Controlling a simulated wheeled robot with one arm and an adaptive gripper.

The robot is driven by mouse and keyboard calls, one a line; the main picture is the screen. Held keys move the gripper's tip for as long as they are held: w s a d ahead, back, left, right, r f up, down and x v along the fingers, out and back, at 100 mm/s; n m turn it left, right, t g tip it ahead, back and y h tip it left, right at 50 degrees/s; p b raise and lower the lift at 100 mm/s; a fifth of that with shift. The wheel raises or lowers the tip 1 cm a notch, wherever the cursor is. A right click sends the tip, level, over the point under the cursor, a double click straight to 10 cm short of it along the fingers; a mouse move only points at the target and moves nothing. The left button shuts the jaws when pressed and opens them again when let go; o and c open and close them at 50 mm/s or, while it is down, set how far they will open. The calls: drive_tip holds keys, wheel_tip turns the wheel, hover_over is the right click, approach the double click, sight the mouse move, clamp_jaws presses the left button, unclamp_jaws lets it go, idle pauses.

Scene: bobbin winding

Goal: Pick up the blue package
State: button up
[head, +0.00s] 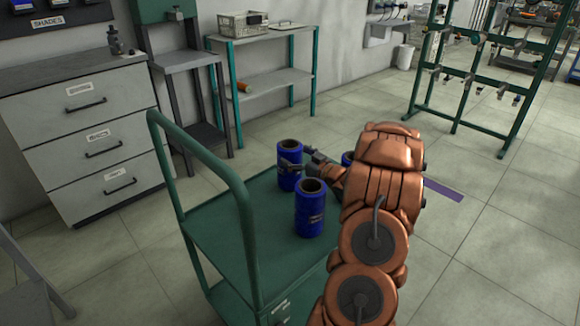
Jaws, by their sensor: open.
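The trolley's raised handle (245,215) rises on the left. Behind stand a grey drawer cabinet (85,140), a grey stand (190,62) and a green-framed shelf (270,83). A green rack (478,75) stands at the back right. The floor on the right is mostly clear.

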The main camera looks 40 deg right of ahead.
drive_tip(key=shift+w+f, duration=0.1)
drive_tip(key=shift+w, duration=1.25)
drive_tip(key=c, duration=1.6)
wheel_tip(320, 180, up, 10)
drive_tip(key=p, duration=0.6)
drive_tip(key=shift+p, duration=0.4)
